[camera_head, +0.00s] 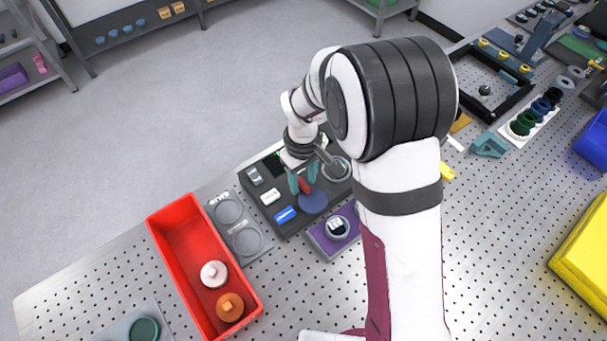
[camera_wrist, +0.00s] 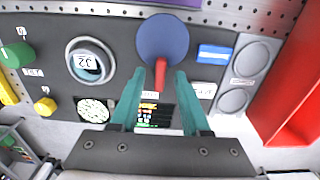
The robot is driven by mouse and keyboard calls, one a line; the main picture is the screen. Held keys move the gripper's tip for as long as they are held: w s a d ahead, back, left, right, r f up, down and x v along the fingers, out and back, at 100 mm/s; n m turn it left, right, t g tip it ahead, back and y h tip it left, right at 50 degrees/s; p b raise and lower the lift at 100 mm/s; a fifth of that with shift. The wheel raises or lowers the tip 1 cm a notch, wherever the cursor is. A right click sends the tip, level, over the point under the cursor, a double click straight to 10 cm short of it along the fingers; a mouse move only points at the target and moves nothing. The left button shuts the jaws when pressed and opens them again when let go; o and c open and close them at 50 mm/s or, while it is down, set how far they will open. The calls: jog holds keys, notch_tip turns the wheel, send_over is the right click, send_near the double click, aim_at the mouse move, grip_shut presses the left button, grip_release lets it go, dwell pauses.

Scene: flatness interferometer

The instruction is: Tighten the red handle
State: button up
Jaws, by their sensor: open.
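The red handle (camera_wrist: 160,74) sticks out from a round blue disc (camera_wrist: 163,38) on a dark grey panel (camera_wrist: 118,30). In the wrist view my gripper (camera_wrist: 162,76) has its two teal fingers apart, one on each side of the handle, with gaps visible. In the head view the red handle (camera_head: 305,186) shows between the teal fingers of my gripper (camera_head: 304,180), above the blue disc (camera_head: 313,202). I cannot tell whether a finger touches the handle.
On the panel are a dial reading 32 (camera_wrist: 89,63), a green knob (camera_wrist: 17,55), a blue block (camera_wrist: 215,55) and a small lit display (camera_wrist: 155,115). A grey plate with two round recesses (camera_head: 240,227) and a red bin (camera_head: 190,250) stand to the left in the head view.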

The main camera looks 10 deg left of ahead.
jog(key=shift+f, duration=0.1)
grip_shut()
dwell(1.4)
